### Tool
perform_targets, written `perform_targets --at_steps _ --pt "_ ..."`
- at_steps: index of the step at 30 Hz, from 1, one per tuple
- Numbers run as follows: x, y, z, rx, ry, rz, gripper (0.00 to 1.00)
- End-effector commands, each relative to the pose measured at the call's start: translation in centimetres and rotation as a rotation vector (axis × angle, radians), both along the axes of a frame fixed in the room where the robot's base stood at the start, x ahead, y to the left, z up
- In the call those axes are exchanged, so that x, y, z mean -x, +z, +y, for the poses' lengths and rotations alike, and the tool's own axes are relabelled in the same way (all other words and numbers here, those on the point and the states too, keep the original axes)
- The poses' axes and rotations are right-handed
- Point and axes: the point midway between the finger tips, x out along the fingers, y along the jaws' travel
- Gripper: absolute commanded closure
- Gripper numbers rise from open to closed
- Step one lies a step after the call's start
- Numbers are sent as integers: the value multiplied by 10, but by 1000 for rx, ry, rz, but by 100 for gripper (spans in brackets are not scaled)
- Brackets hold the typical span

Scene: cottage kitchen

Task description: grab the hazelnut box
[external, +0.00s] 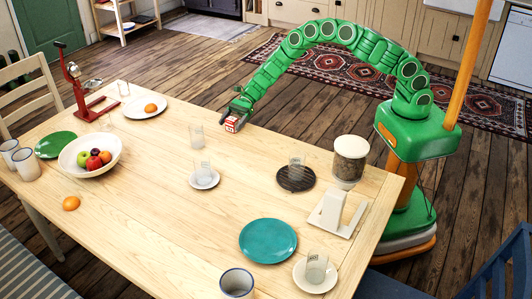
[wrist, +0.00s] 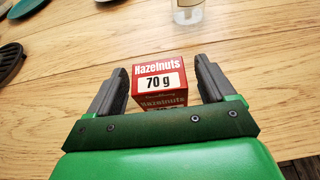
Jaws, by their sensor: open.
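The hazelnut box (external: 232,124) is a small red and white carton standing upright near the table's far edge. In the wrist view the hazelnut box (wrist: 160,82) shows its label "Hazelnuts 70 g" and sits between my two fingers. My gripper (wrist: 157,80) is open, with a gap visible between each finger and the box. In the external view my gripper (external: 237,110) is low over the table at the box, reaching in from the far side. The lower part of the box is hidden by my gripper in the wrist view.
The wooden table (external: 150,200) bears the box. A clear glass (external: 197,136) stands close by, left of the box. A glass on a saucer (external: 203,184), a dark round trivet (external: 296,184), a jar (external: 350,160) and a fruit bowl (external: 65,158) stand farther off.

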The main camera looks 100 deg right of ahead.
Motion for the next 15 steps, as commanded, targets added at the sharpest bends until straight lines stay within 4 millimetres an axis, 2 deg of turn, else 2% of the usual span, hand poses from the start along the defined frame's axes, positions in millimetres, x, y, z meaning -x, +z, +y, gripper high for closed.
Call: perform_targets --at_steps 4,15 --pt "0 0 0 0 0 0 17" --pt "0 0 0 1 0 -1 74"
